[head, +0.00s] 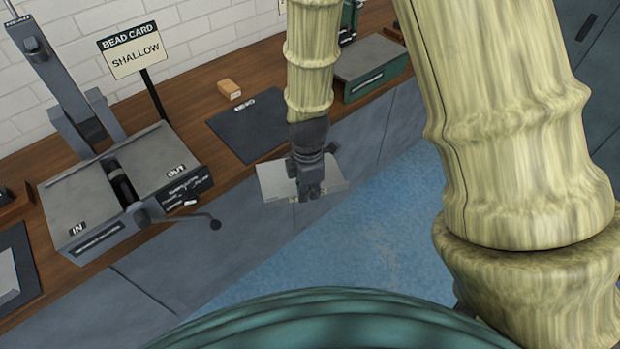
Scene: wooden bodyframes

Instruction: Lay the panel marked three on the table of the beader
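My gripper (308,194) hangs in front of the bench edge, over the blue floor. It is shut on a thin light grey panel (275,181), which spreads out on both sides of the fingers, in the air and apart from the bench. Any number on the panel is hidden or too small to read. The beader (70,212) stands on the bench at the left. It has a flat grey table with an IN side and an OUT side (158,160), dark rolls between them and a crank (185,217) at the front.
A card reading BEAD CARD SHALLOW (133,53) stands behind the beader. A dark mat (250,130) and a small wooden block (229,89) lie right of it. A green-sided machine (370,70) is farther right. Another grey plate (8,272) lies at the left edge.

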